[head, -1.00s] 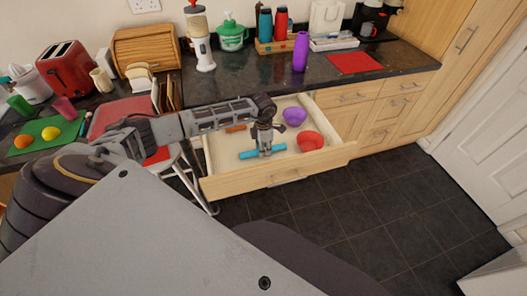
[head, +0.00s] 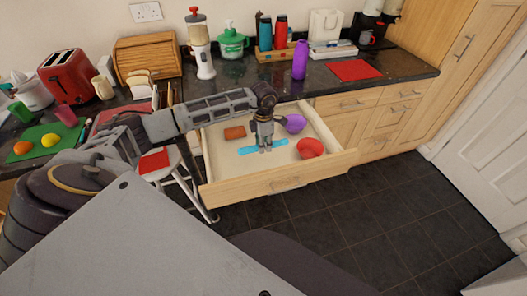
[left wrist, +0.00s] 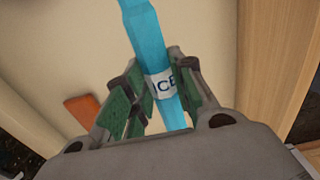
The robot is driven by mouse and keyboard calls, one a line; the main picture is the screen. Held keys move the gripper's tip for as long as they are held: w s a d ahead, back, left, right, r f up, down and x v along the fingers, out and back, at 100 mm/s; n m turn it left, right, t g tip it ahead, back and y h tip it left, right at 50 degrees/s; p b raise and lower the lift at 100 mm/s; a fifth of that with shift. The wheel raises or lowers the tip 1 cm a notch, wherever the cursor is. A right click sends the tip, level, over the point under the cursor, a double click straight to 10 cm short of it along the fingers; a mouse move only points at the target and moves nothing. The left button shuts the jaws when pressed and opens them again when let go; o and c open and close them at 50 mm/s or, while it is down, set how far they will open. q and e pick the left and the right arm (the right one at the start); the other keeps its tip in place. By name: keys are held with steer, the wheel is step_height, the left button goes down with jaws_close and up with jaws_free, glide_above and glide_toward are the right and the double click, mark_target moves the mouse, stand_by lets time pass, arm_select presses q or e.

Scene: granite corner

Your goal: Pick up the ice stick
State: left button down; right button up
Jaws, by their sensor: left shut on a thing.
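The ice stick (head: 249,150) is a light blue bar in or over the open drawer. In the left wrist view it shows as a blue stick (left wrist: 148,42) with a white label reading "ICE". My left gripper (head: 265,149) points down at the middle of the stick. In the left wrist view its green-padded fingers (left wrist: 160,88) stand on both sides of the stick and are shut on it. Whether the stick touches the drawer floor is hard to tell. My right gripper is not in view.
The open drawer (head: 275,183) also holds a purple bowl (head: 296,123), a red bowl (head: 310,148) and an orange-brown block (head: 235,133). The counter (head: 245,85) behind carries bottles and a red mat (head: 354,70). A stool (head: 158,166) stands left of the drawer.

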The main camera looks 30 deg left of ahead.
arm_select(q)
steer(key=shift+r, duration=1.4)
